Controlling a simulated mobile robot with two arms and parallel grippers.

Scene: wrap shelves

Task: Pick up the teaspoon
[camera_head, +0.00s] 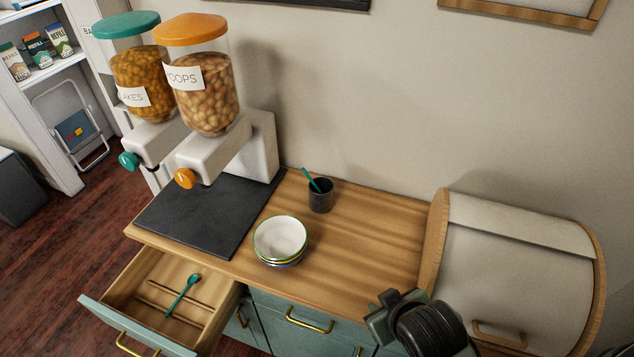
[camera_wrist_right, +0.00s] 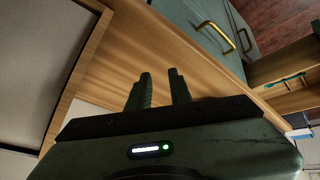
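A teal teaspoon (camera_head: 182,296) lies in the open drawer (camera_head: 130,305) at the lower left, across thin wooden dividers. It also shows small at the right edge of the right wrist view (camera_wrist_right: 286,81). Another teal utensil (camera_head: 311,179) stands tilted in a dark cup (camera_head: 321,197) on the counter. My right gripper (camera_head: 385,303) is at the counter's front edge, well to the right of the drawer. In the right wrist view its two fingers (camera_wrist_right: 158,90) stand apart with nothing between them. My left gripper is out of view.
A stack of bowls (camera_head: 280,240) stands on the wooden counter (camera_head: 370,235). Two cereal dispensers (camera_head: 205,95) stand on a dark mat (camera_head: 190,222) at the left. A bread box (camera_head: 515,270) is at the right. The counter between the bowls and bread box is clear.

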